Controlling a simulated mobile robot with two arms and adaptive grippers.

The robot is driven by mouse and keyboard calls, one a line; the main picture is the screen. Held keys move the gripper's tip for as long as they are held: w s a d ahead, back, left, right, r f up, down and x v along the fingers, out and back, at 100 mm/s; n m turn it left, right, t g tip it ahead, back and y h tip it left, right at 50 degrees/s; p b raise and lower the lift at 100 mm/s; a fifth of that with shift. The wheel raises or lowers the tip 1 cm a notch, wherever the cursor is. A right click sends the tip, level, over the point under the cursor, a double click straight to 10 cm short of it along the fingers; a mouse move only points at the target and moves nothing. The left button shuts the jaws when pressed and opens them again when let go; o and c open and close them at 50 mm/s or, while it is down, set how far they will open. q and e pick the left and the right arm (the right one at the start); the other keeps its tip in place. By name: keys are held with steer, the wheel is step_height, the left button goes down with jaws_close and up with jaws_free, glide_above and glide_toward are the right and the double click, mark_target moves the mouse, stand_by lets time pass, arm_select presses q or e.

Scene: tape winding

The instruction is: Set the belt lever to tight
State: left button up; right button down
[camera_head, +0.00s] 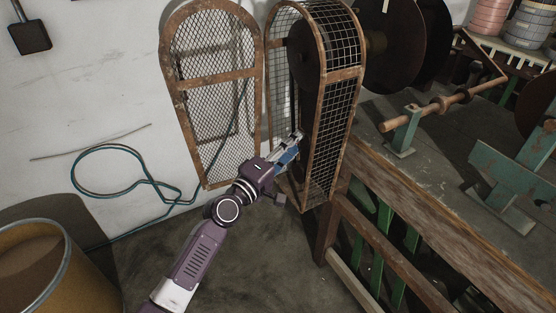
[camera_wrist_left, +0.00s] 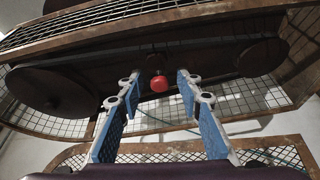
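A round red knob (camera_wrist_left: 159,84), which looks like the end of the belt lever, shows in the left wrist view in front of the dark belt drive. The rest of the lever is hard to make out, and the knob is hidden in the head view. My left gripper (camera_head: 296,141) reaches into the open side of the mesh belt guard (camera_head: 341,103). In the left wrist view its two blue fingers are spread, one on each side of the knob, with gaps and nothing held. A large dark pulley (camera_wrist_left: 50,89) is at left and a smaller one (camera_wrist_left: 262,58) at right. My right gripper is not in view.
An open mesh door (camera_head: 213,95) stands left of the guard. A wooden bench (camera_head: 440,225) with green legs lies to the right, with a rod (camera_head: 440,104) on stands. A yellow drum (camera_head: 75,270) is at lower left. A teal hose (camera_head: 110,148) hangs on the wall.

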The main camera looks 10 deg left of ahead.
arm_select(q)
steer(key=v, duration=0.9)
